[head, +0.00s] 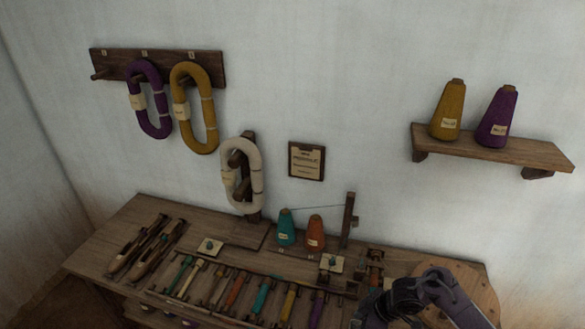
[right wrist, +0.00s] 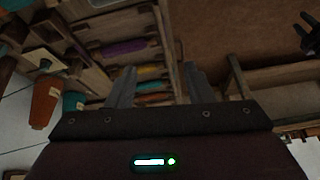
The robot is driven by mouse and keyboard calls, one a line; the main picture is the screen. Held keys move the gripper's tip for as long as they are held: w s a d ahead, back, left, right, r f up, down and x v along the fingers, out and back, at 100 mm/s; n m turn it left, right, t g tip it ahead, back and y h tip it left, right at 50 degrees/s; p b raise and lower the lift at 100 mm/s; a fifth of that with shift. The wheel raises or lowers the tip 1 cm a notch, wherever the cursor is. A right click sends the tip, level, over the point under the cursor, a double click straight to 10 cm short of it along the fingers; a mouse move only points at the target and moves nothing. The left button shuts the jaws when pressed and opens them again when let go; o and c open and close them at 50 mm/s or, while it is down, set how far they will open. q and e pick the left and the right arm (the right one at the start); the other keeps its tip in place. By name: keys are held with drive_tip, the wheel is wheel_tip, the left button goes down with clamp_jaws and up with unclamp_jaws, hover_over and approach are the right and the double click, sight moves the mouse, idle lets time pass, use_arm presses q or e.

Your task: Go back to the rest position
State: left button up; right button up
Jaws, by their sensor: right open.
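My right arm comes into the head view at the bottom right, over the right end of the wooden bench (head: 112,228); its gripper cannot be made out clearly there. In the right wrist view my right gripper (right wrist: 158,88) is open, with two grey fingers apart and nothing between them. Beyond the fingers lie a wooden rack with purple, yellow and green bobbins (right wrist: 124,48). My left gripper is not clearly in either view.
The bench holds shuttles (head: 137,247), a row of coloured bobbins (head: 236,290), a teal cone (head: 286,228) and an orange cone (head: 315,234). A white skein (head: 257,172) hangs on a stand. A wall shelf (head: 492,150) carries two cones. Yarn skeins hang from a peg rail (head: 215,68).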

drive_tip(key=s+f+m+b, duration=0.2)
drive_tip(key=s+f, duration=0.3)
drive_tip(key=f, duration=0.4)
drive_tip(key=s+f+m+t+h+b, duration=0.1)
drive_tip(key=s+f+m, duration=0.25)
drive_tip(key=f, duration=0.45)
drive_tip(key=s+f+m+b, duration=0.2)
drive_tip(key=s+f, duration=0.3)
drive_tip(key=f, duration=0.4)
drive_tip(key=s+d+f+m+h+b, duration=0.1)
drive_tip(key=s+f, duration=0.3)
drive_tip(key=s, duration=0.5)
drive_tip(key=s+d+f+m+g+h+b, duration=0.1)
drive_tip(key=s+d+f, duration=0.1)
drive_tip(key=s+f, duration=0.3)
drive_tip(key=s+d+f+m+h+b, duration=0.1)
drive_tip(key=s+f, duration=0.3)
drive_tip(key=s, duration=0.9)
drive_tip(key=shift+d+f+g+h, duration=0.3)
drive_tip(key=shift+d+h, duration=0.3)
drive_tip(key=shift+d, duration=0.15)
drive_tip(key=shift+m, duration=0.25)
drive_tip(key=shift+c, duration=0.5)
